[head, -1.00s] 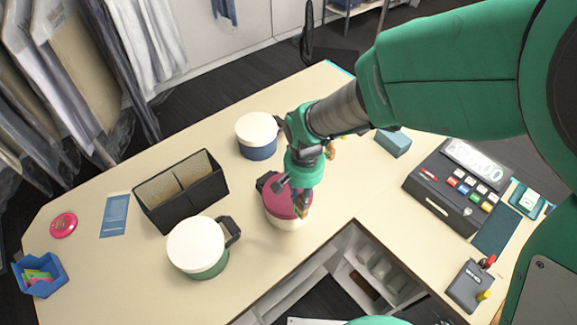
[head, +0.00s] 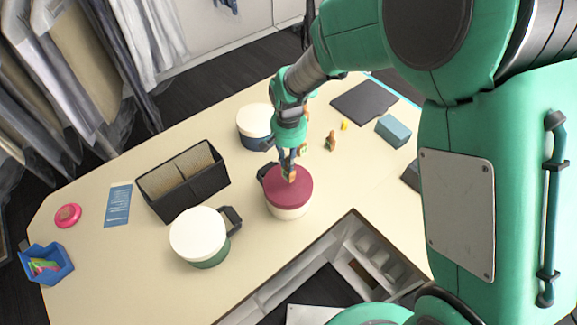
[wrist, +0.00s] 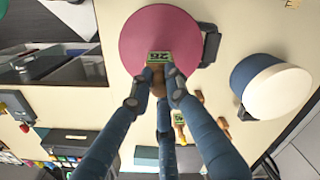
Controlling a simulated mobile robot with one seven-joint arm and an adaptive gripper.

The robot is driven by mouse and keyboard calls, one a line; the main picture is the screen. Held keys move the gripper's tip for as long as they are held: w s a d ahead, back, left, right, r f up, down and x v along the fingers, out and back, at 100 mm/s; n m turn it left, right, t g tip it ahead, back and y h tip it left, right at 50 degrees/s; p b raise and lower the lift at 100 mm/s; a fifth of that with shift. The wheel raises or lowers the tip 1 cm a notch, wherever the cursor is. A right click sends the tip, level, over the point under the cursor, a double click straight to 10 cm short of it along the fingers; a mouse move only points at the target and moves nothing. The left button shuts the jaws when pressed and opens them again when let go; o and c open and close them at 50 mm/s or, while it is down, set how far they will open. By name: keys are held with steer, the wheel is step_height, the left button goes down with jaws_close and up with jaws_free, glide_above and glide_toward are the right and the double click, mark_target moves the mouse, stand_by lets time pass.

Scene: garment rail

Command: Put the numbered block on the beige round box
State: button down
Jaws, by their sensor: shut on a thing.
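My gripper (head: 288,170) is shut on the numbered block (head: 289,176), a small green and tan piece. In the wrist view the block (wrist: 159,57) shows dark digits on a pale face between my fingertips (wrist: 158,74). Below it is a round box with a beige body (head: 289,211), a crimson lid (head: 300,187) and a dark side handle.
Two cream-lidded round boxes, one blue (head: 254,140) and one green (head: 210,259), stand nearby. A black divided bin (head: 197,198) is to the left. Small wooden figures (head: 330,141), a blue-grey box (head: 393,131) and a dark mat (head: 363,102) lie to the right.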

steer(key=shift+f+p, duration=0.35)
steer(key=shift+f, duration=1.4)
steer(key=shift+f, duration=0.1)
steer(key=c, duration=1.7)
jaws_free()
steer(key=shift+o, duration=0.2)
step_height(320, 180, up, 12)
steer(key=shift+r+b, duration=0.15)
steer(key=shift+b, duration=0.55)
